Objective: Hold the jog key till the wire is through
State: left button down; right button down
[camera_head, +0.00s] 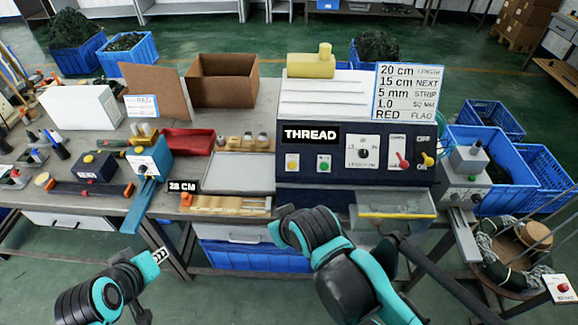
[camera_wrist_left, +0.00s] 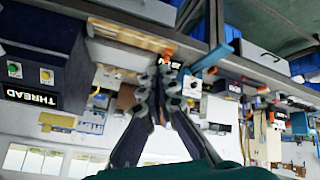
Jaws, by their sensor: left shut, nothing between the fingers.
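The dark blue machine (camera_head: 450,205) carries a black display reading THREAD (camera_head: 311,135). Below the display are a yellow button (camera_head: 292,162) and a green button (camera_head: 324,163); I cannot tell which is the jog key. Both buttons also show upside down in the left wrist view, yellow (camera_wrist_left: 46,75) and green (camera_wrist_left: 14,69). My left gripper (camera_wrist_left: 165,68) is shut and empty, in front of the bench and away from the buttons. My right arm (camera_head: 345,270) crosses in front of the machine; its fingers cannot be made out. Wire (camera_head: 487,245) lies around a spool at the right; its feed path is hidden.
A wooden tray (camera_head: 225,204) labelled 28 CM sits at the bench's front edge. A small blue-and-white device (camera_head: 149,158) stands left of it. A clear-fronted tray (camera_head: 397,213) juts out below the machine. A settings card (camera_head: 408,90) stands on top. Blue crates (camera_head: 505,193) are at the right.

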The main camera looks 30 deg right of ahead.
pick_arm(q)
jog(key=w+d+n+h, duration=0.1)
jog(key=d+h, duration=0.3)
jog(key=d, duration=0.8)
jog(key=w+d+r+n+g+h+b, duration=0.1)
jog(key=w+d+n+h, duration=0.1)
jog(key=d, duration=1)
jog(key=w+d+r+n+h, duration=0.1)
jog(key=d+h, duration=0.5)
jog(key=d, duration=0.6)
jog(key=shift+w+d+n+g, duration=0.3)
jog(key=shift+w+n, duration=0.4)
jog(key=shift+w, duration=0.5)
pick_arm(e)
jog(key=shift+f, duration=0.7)
pick_arm(q)
jog(key=shift+r, duration=0.1)
pick_arm(e)
jog(key=shift+f, duration=0.1)
